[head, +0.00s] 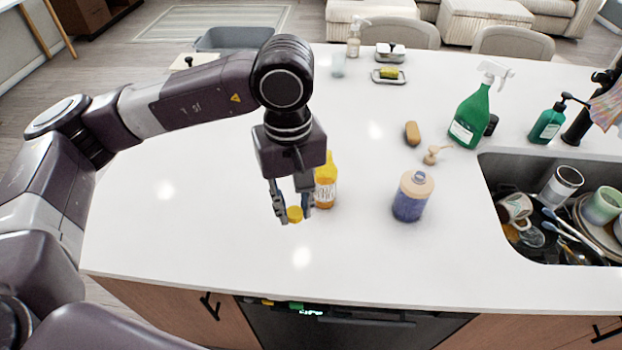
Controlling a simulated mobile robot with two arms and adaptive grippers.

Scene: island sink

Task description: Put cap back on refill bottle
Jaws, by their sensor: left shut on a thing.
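The yellow cap (294,214) sits between the fingertips of my left gripper (292,207), which is shut on it low over the white counter. Whether the cap touches the counter is hard to tell. The refill bottle (326,188), yellow-orange with a pale label, stands upright just right of and behind the gripper. The gripper hides part of its left side. Its narrow top shows no cap over it. My right gripper is not in view.
A blue-purple dispenser (409,197) with a beige top stands right of the bottle, its pump head (433,156) lying behind it. A brown sponge (412,133) and green spray bottle (471,118) are farther back. The sink (540,245) holds dishes. The counter's front left is clear.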

